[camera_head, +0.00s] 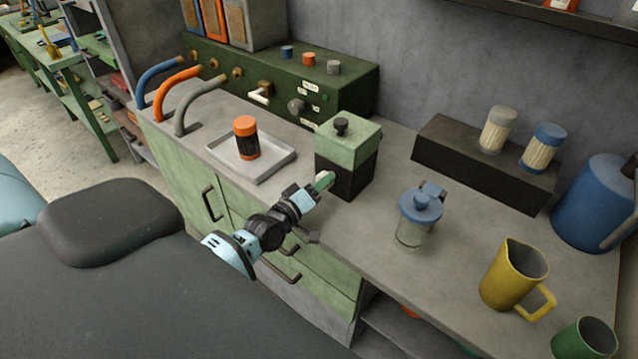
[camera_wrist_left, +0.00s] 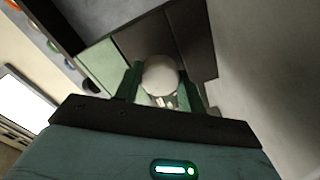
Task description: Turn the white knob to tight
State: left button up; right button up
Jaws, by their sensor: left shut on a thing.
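The white knob (camera_wrist_left: 160,75) is round and sits on the dark lower face of a small box with a green top (camera_head: 348,139). The wrist view shows the knob between the two green fingers of my left gripper (camera_wrist_left: 160,82). The gripper is shut on the knob, with a finger on either side. In the head view my left gripper (camera_head: 322,183) reaches the box's front from the left and largely hides the knob. Small pale marks show below the knob in the wrist view, too small to read. My right gripper is not in view.
A grey tray (camera_head: 275,170) with an orange-topped jar (camera_head: 246,138) lies left of the box. A blue-lidded glass jar (camera_head: 420,215) stands to the right, with a yellow jug (camera_head: 515,275) beyond. A dark green panel (camera_head: 345,92) with knobs and taps stands behind.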

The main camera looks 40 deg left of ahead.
pick_arm(q)
jog(key=m, duration=0.4)
jog(key=shift+m+p, duration=0.4)
jog(key=m, duration=0.4)
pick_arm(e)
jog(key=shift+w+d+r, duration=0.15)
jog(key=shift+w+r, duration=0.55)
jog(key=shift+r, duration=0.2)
pick_arm(q)
jog(key=shift+m, duration=0.3)
jog(key=o, duration=1)
jog(key=shift+c, duration=0.2)
jog(key=s, duration=0.6)
jog(key=shift+s+a+f, duration=0.1)
jog(key=shift+s+a, duration=0.15)
jog(key=shift+s, duration=0.65)
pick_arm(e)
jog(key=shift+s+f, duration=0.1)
